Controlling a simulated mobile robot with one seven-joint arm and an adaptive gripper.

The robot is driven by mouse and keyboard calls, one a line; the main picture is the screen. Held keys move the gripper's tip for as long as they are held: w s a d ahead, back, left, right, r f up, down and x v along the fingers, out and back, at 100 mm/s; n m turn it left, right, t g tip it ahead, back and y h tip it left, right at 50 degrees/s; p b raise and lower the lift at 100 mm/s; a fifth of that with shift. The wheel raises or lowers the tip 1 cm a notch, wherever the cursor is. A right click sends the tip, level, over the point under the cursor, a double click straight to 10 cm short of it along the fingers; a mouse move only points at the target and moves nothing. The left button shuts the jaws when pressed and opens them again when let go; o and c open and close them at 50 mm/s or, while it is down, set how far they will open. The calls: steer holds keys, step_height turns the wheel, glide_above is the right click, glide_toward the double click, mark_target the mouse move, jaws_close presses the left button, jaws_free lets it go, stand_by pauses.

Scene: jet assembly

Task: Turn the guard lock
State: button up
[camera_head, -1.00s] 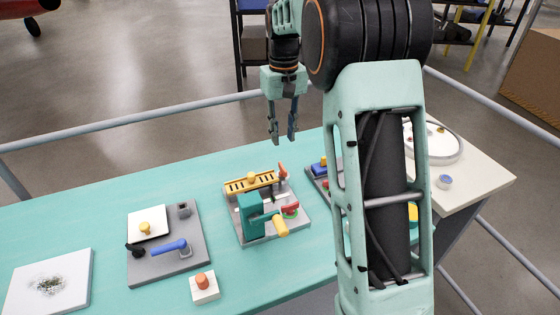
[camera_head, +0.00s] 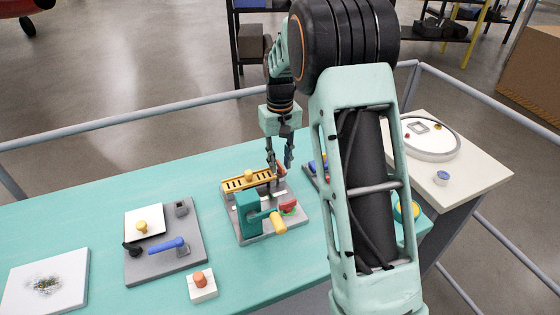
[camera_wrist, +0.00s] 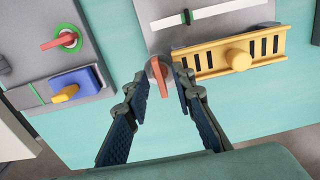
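The guard lock appears to be a small red lever on a round grey base, at the corner of the middle grey fixture beside the slotted yellow guard (camera_head: 252,180). In the wrist view the red lever (camera_wrist: 160,80) stands between my fingertips, with the yellow guard (camera_wrist: 228,52) to its right. My gripper (camera_head: 279,164) points down over this corner and partly hides the lever in the head view. In the wrist view my gripper (camera_wrist: 164,76) is open, its fingers on either side of the lever. I cannot tell whether either finger touches it.
The middle fixture also carries a teal clamp (camera_head: 249,215) with a yellow handle and a red handle (camera_head: 289,206). A neighbouring fixture with a blue block (camera_wrist: 74,86) and a red handle (camera_wrist: 64,41) is close by. My arm hides part of the right side.

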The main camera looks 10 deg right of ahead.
jaws_close()
steer(key=shift+m, duration=0.3)
steer(key=m+p, duration=0.1)
steer(key=m, duration=0.2)
steer(key=shift+m, duration=0.4)
steer(key=m+p, duration=0.1)
steer(key=m, duration=0.3)
steer(key=shift+r+m, duration=0.1)
steer(key=shift+m, duration=0.2)
steer(key=m+p, duration=0.1)
steer(key=m, duration=0.3)
steer(key=shift+w, duration=0.1)
steer(key=m+p, duration=0.1)
steer(key=m, duration=0.3)
steer(key=shift+m, duration=0.3)
steer(key=shift+w+m, duration=0.1)
steer(key=shift+m, duration=0.2)
jaws_free()
